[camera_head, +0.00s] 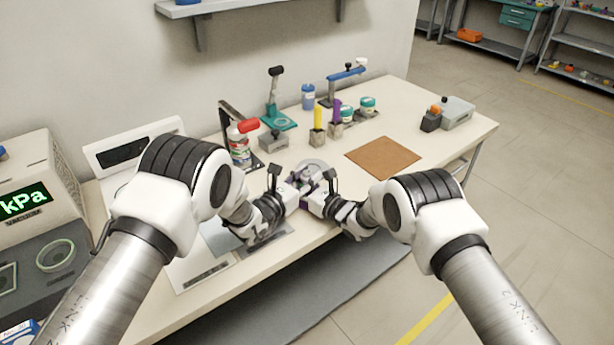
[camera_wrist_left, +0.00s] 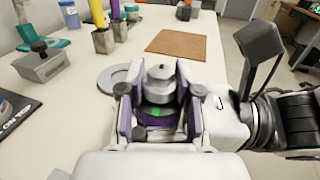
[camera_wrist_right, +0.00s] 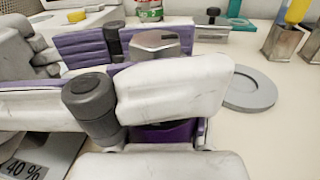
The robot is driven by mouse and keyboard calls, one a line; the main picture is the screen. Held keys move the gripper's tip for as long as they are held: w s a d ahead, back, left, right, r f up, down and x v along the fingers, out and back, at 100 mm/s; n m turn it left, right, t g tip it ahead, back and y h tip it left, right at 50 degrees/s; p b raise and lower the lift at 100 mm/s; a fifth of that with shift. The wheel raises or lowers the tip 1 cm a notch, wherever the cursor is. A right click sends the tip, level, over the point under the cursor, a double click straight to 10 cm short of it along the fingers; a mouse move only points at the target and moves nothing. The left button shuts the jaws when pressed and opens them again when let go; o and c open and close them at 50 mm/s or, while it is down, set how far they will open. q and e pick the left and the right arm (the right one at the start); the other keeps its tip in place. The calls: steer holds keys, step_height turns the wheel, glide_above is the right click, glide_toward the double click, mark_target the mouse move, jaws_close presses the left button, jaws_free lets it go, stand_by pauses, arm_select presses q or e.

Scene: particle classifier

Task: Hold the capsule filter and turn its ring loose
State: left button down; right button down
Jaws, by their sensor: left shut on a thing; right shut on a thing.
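The capsule filter (camera_wrist_left: 160,86) stands upright between my two grippers, a grey metal body with a small knob on top, a green mark and a purple part below. Its flat-sided grey top shows in the right wrist view (camera_wrist_right: 156,42), with purple (camera_wrist_right: 165,135) low between the fingers. My left gripper (camera_head: 297,187) is shut on the filter from the left. My right gripper (camera_head: 317,192) is shut on it from the right, very close to the left one. The fingers hide much of the filter, and I cannot tell which part is the ring.
A round grey disc (camera_wrist_right: 250,88) lies just beyond the grippers. A brown mat (camera_head: 384,157) lies to the right on the table (camera_head: 462,131), with bare table around it.

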arm_select(q)
steer(key=shift+a, duration=0.1)
steer(key=c, duration=0.8)
jaws_free()
steer(key=shift+o, duration=0.2)
steer(key=v, duration=1.2)
steer(key=shift+w, duration=0.1)
